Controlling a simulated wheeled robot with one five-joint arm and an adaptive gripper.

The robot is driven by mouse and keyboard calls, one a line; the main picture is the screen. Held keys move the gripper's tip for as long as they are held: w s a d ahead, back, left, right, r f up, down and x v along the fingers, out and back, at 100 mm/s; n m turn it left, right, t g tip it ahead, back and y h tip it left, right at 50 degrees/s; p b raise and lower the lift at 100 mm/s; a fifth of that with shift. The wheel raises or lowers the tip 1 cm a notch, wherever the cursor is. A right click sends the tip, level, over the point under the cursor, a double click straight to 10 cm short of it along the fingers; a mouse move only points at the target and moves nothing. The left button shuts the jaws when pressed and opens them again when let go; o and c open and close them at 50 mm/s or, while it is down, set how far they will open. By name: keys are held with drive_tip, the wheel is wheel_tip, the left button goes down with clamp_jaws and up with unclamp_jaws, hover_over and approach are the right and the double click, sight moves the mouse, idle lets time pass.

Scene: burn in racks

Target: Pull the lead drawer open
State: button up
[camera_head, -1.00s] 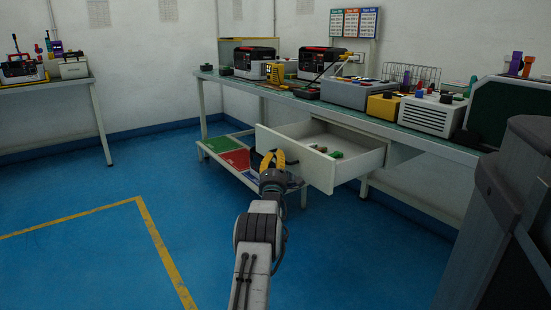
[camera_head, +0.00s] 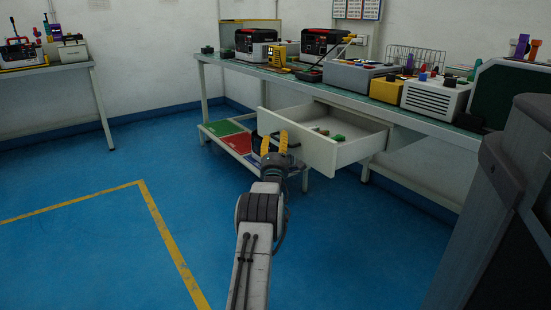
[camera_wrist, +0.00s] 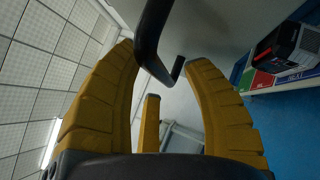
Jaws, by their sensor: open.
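The white drawer (camera_head: 318,152) stands pulled out from under the bench, with a few small brown and green items inside. My gripper (camera_head: 274,143) is in front of the drawer's front panel, its yellow fingers spread apart. In the wrist view my gripper (camera_wrist: 165,75) is also open. A black bar handle (camera_wrist: 152,40) runs between and just beyond the fingertips there, and neither finger is visibly clamped on it. The pale drawer front (camera_wrist: 225,25) fills the top of that view. In the head view my fingers partly hide the handle area.
The green-topped bench (camera_head: 225,70) carries power units, a grey box (camera_head: 355,76), a yellow box (camera_head: 386,90) and a white vented box (camera_head: 436,95). A low shelf with green, red and blue panels (camera_head: 222,128) is under it. Blue floor at left is clear.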

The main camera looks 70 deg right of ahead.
drive_tip(key=v, duration=1.1)
drive_tip(key=shift+a, duration=0.15)
idle(0.7)
